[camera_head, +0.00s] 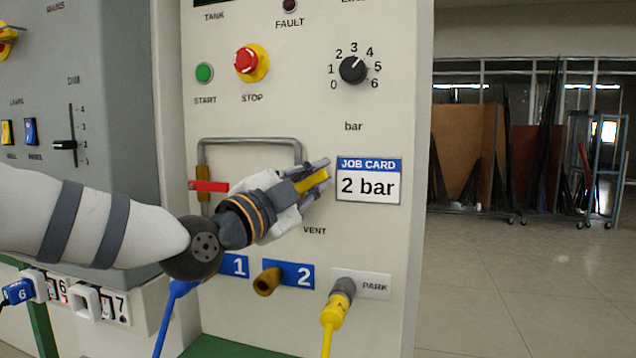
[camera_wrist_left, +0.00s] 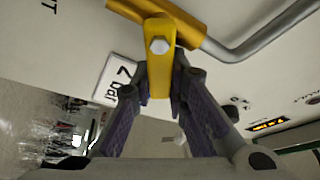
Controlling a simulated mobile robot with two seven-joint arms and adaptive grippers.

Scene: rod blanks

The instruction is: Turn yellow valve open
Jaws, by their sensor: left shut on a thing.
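The yellow valve handle (camera_head: 313,181) shows between the fingers of my left gripper (camera_head: 316,178), in front of the cream panel, just left of the job card. In the left wrist view the flat yellow lever (camera_wrist_left: 158,75) has a bolt head on it. It joins a yellow valve body (camera_wrist_left: 190,27) on a grey pipe (camera_wrist_left: 262,38) and appears to lie crosswise to that pipe. My left gripper is shut on the lever, one finger on each side. My arm and hand hide the valve body in the head view. My right gripper is not in view.
A red lever (camera_head: 208,186) sits on the pipe's left leg. The job card (camera_head: 369,180) reads 2 bar. A black dial (camera_head: 353,69), the stop button (camera_head: 247,60) and the green start button (camera_head: 204,72) are above. A yellow plug (camera_head: 333,311) sits at PARK below.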

